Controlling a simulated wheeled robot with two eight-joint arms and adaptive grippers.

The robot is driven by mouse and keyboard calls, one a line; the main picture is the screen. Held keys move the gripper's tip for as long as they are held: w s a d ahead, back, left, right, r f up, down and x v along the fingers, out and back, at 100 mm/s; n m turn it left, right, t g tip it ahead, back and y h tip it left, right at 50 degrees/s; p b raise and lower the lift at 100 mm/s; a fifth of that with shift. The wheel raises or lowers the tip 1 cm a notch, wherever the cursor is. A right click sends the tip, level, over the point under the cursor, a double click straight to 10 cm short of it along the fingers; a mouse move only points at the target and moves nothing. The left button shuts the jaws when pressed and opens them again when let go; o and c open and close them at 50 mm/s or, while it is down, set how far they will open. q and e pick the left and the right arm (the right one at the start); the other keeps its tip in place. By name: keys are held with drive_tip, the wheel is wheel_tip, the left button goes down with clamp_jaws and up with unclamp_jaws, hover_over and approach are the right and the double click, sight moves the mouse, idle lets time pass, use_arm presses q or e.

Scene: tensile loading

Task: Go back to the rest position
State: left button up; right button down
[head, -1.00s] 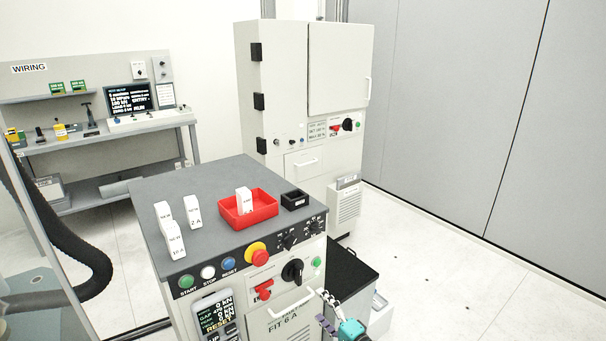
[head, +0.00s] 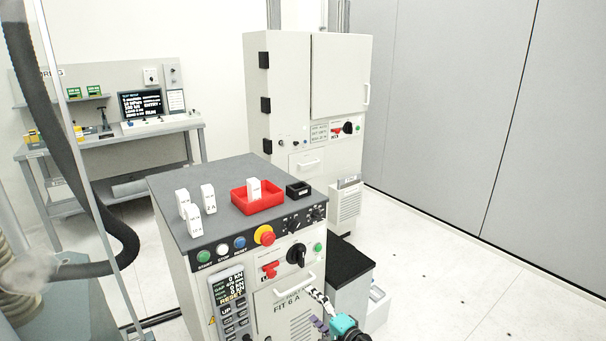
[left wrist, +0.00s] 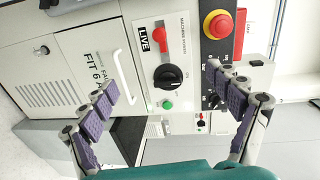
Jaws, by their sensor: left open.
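My left gripper (head: 318,311) is at the bottom of the head view, in front of the control cabinet's lower front, its teal body cut by the frame edge. Its purple-padded fingers are spread with nothing between them. In the left wrist view the open fingers (left wrist: 168,85) frame the cabinet front (left wrist: 60,45), which is seen turned sideways, with the black rotary knob (left wrist: 168,77) and red LIVE switch (left wrist: 158,40) beyond them. I cannot tell the exact gap to the cabinet. My right gripper is not in view.
The grey-topped control cabinet (head: 225,174) carries white blocks (head: 208,197), a red tray (head: 272,202) with one white block in it, and a small black box (head: 298,189). A tall cabinet (head: 285,90) and workbench (head: 105,142) stand behind. A black hose (head: 60,110) hangs left. Floor at right is clear.

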use_arm(q)
drive_tip(key=s+a+r+n+g+h, duration=0.2)
drive_tip(key=s+a+r+g, duration=0.15)
drive_tip(key=a, duration=0.45)
drive_tip(key=s+a+r+n+g+h, duration=0.2)
drive_tip(key=s+a+r, duration=0.3)
drive_tip(key=a, duration=0.4)
drive_tip(key=s+a+n+h, duration=0.2)
drive_tip(key=s+n+h, duration=0.1)
drive_tip(key=s, duration=0.8)
drive_tip(key=s+a+f+n+h, duration=0.1)
drive_tip(key=s+n+h, duration=0.2)
drive_tip(key=s, duration=0.9)
drive_tip(key=shift+a, duration=0.35)
drive_tip(key=shift+g, duration=0.25)
